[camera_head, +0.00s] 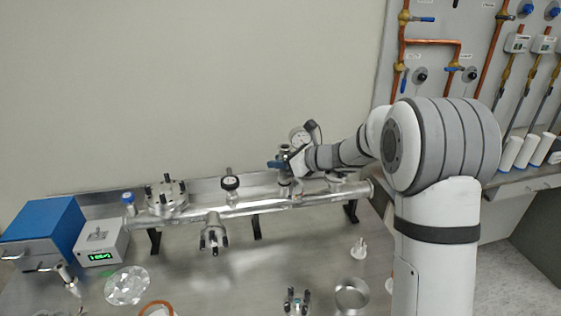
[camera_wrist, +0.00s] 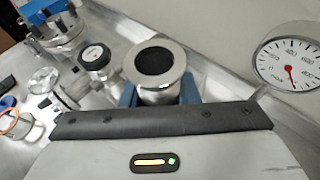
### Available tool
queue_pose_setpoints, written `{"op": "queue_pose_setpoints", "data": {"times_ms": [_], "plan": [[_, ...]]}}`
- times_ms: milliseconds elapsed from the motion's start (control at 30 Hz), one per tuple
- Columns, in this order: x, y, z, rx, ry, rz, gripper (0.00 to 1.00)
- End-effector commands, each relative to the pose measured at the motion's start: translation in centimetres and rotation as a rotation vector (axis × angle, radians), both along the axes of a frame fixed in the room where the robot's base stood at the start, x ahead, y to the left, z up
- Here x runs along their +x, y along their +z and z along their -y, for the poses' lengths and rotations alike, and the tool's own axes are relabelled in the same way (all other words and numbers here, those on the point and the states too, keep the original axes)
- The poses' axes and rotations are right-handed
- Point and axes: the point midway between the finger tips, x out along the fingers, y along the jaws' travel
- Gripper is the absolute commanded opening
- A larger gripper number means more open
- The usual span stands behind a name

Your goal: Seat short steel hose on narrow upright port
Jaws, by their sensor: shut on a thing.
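My gripper (camera_head: 282,164) is at the manifold pipe (camera_head: 245,202), right of its middle, with blue fingers shut on a short steel piece, which I take to be the short steel hose (camera_head: 284,149). In the wrist view the hose (camera_wrist: 172,85) shows its round flanged top and dark opening, with the blue fingers (camera_wrist: 158,94) on both sides. The hose looks about upright. A silvery upright stub, likely the narrow port (camera_head: 284,187), shows directly below the fingers. The join between hose and port is hidden, so I cannot tell whether they touch.
A dial gauge (camera_wrist: 291,57) stands close on the right. Loose parts, including a metal ring (camera_head: 352,297), lie on the bench in front. The wall is behind.

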Motion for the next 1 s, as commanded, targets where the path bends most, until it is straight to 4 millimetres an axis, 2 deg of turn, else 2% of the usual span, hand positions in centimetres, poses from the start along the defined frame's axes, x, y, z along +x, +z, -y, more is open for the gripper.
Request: {"op": "queue_pose_setpoints", "data": {"times_ms": [867,900,1000], "plan": [[0.06,-0.42,0.10,0.001,-0.002,0.001,0.03],[0.06,-0.42,0.11,0.001,-0.002,0.001,0.30],[0.05,-0.44,0.11,0.001,-0.002,0.001,0.39]]}}
